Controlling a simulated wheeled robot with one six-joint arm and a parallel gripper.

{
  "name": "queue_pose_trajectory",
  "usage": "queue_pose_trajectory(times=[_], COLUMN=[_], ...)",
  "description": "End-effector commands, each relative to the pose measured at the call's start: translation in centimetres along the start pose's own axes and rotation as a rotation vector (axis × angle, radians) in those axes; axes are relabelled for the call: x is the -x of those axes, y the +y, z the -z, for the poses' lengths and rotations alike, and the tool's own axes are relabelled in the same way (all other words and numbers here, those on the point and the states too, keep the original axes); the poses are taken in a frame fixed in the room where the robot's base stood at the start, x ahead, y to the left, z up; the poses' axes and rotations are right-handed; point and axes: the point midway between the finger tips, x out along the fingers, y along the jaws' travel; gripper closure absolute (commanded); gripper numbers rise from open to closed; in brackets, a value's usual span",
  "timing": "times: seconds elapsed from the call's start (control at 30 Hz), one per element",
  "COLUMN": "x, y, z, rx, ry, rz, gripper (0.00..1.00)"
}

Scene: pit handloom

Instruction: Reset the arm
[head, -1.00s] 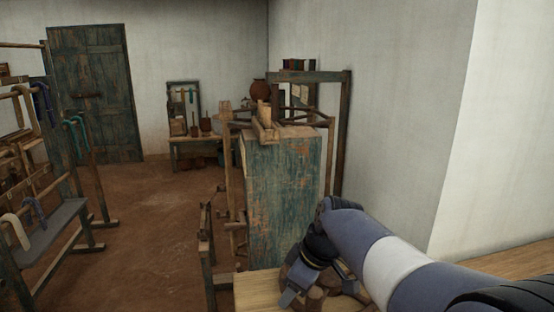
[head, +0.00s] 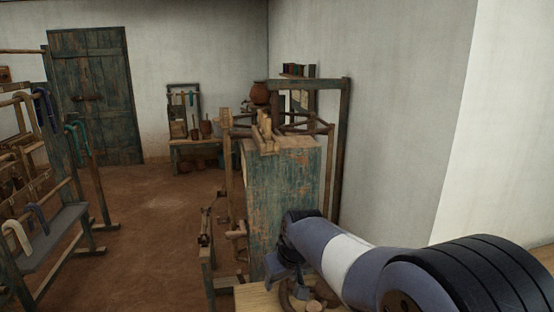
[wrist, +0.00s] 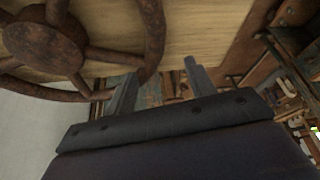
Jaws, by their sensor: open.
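My gripper (wrist: 160,90) is open in the wrist view, its two grey fingers apart with nothing held between them. In the wrist view a rusty-brown spoked wheel (wrist: 45,48) lies close by on a pale wooden surface (wrist: 200,25), and its rim passes near the left finger; I cannot tell whether they touch. In the head view my arm reaches in from the lower right, and the gripper end is low, in front of a worn blue-green wooden cabinet (head: 282,195). The fingers are mostly hidden there.
Wooden racks with hanging yarn (head: 45,108) stand at the left. A low bench (head: 195,148) with pots is at the back, and a blue-green door (head: 97,95) is in the far wall. The brown floor (head: 150,215) between is clear. A white wall (head: 370,110) bounds the right.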

Motion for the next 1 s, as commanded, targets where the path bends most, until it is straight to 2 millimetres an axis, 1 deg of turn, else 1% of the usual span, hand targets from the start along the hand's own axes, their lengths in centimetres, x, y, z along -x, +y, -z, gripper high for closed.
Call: queue_pose_trajectory(times=[0.5, 1.0], x=[-1.0, -1.8], y=[2.0, 4.6], z=[2.8, 4.5], rx=[-0.281, -0.541], ry=[-0.001, 0.0], rz=[-0.118, -0.226], gripper=[0.48, 0.48])
